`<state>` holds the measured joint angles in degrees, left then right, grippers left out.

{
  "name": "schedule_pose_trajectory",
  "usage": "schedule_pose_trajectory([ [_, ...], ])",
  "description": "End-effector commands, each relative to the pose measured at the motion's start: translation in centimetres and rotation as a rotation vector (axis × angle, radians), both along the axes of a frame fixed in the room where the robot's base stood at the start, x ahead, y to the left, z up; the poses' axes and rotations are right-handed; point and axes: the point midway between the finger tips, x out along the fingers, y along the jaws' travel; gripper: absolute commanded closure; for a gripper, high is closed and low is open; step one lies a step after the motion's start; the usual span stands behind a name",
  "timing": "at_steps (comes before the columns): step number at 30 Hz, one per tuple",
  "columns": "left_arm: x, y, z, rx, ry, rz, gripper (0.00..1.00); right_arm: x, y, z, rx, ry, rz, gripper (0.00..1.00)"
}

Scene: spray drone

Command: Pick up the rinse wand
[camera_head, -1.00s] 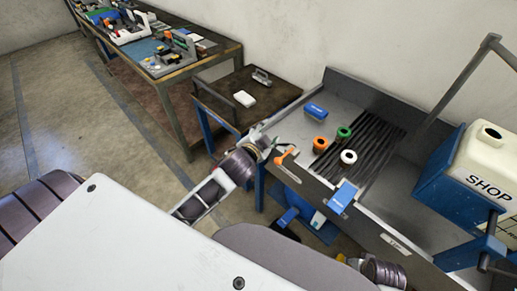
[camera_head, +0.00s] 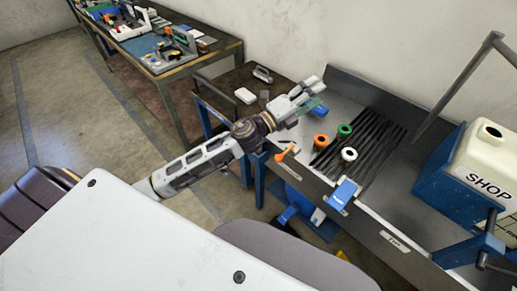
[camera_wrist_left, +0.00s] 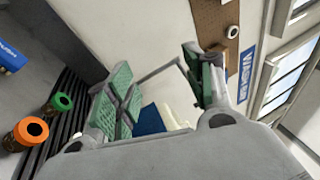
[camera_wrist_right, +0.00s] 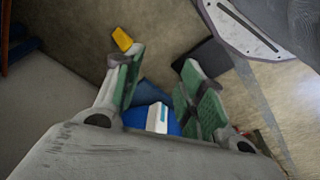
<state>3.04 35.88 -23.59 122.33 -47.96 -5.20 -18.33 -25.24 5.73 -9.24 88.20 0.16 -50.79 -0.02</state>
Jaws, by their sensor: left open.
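An orange-handled piece (camera_head: 286,152), which looks like the rinse wand, sits at the front-left rim of the metal sink bench (camera_head: 375,232). My left gripper (camera_head: 316,96) is open and empty, above the bench's back-left corner, beyond the orange piece and apart from it. In the left wrist view its green-padded fingers (camera_wrist_left: 165,80) are spread with nothing between them, and the orange piece does not show. My right gripper (camera_wrist_right: 162,80) is open and empty over the floor in the right wrist view. It is out of the head view.
Orange (camera_head: 320,141), green (camera_head: 344,130) and white (camera_head: 348,154) ringed pieces stand by the black ribbed rack (camera_head: 376,140). A blue block (camera_head: 319,111) lies behind them, partly hidden by my gripper. A blue holder (camera_head: 342,194) is on the front rim. A SHOP tank (camera_head: 485,165) stands right.

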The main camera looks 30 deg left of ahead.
Motion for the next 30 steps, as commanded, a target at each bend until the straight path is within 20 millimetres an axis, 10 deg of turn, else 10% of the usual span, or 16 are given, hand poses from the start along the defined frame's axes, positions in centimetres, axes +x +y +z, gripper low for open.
schedule_pose_trajectory([
  [16,-1.7,-4.0,-1.7,0.551,-0.307,-0.320,0.47,-5.2,-0.8,-7.7,-0.005,0.036,0.007,0.60],
  [30,-2.3,-0.9,-7.4,1.047,-0.434,-0.584,0.47,-10.7,-1.8,-13.0,-0.011,0.063,0.013,0.60],
])
